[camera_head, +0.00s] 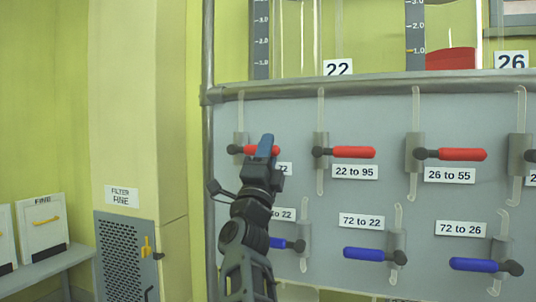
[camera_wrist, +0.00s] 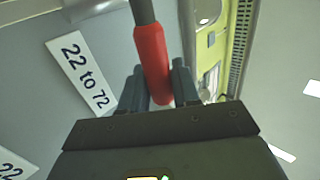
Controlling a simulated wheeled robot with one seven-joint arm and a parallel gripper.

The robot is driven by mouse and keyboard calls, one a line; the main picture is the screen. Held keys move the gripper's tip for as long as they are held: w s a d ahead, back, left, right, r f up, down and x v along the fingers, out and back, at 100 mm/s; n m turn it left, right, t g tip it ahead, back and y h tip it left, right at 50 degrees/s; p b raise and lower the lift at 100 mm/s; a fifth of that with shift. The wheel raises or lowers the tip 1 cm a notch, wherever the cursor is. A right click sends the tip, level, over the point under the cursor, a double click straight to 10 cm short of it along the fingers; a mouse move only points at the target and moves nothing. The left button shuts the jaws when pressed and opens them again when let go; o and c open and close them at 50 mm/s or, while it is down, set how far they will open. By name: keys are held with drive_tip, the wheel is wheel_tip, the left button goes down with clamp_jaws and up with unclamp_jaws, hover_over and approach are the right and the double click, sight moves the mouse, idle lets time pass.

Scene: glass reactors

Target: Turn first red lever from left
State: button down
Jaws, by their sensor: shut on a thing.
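The first red lever from the left (camera_head: 276,150) sits level on the grey panel (camera_head: 376,196), its dark pivot at its left end. My gripper (camera_head: 265,145) is at this lever and covers part of its red handle in the head view. In the wrist view the red handle (camera_wrist: 152,62) runs down between the two fingers of my gripper (camera_wrist: 160,86), which are shut on it. A label reading "22 to 72" (camera_wrist: 82,77) is beside it. Two further red levers, at "22 to 95" (camera_head: 353,152) and "26 to 55" (camera_head: 462,155), also lie level.
Blue levers (camera_head: 371,254) form a lower row under the red ones. A metal rail (camera_head: 376,88) runs along the panel top, below glass vessels. A vertical post (camera_head: 208,150) stands left of the panel. A filter cabinet (camera_head: 127,258) and white boxes (camera_head: 42,227) are farther left.

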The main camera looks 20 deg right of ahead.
drive_tip(key=shift+d+f, duration=0.1)
drive_tip(key=c, duration=1)
unclamp_jaws()
drive_tip(key=shift+o, duration=0.2)
drive_tip(key=v, duration=0.7)
drive_tip(key=shift+s+f+p, duration=0.25)
drive_tip(key=shift+f+p, duration=0.05)
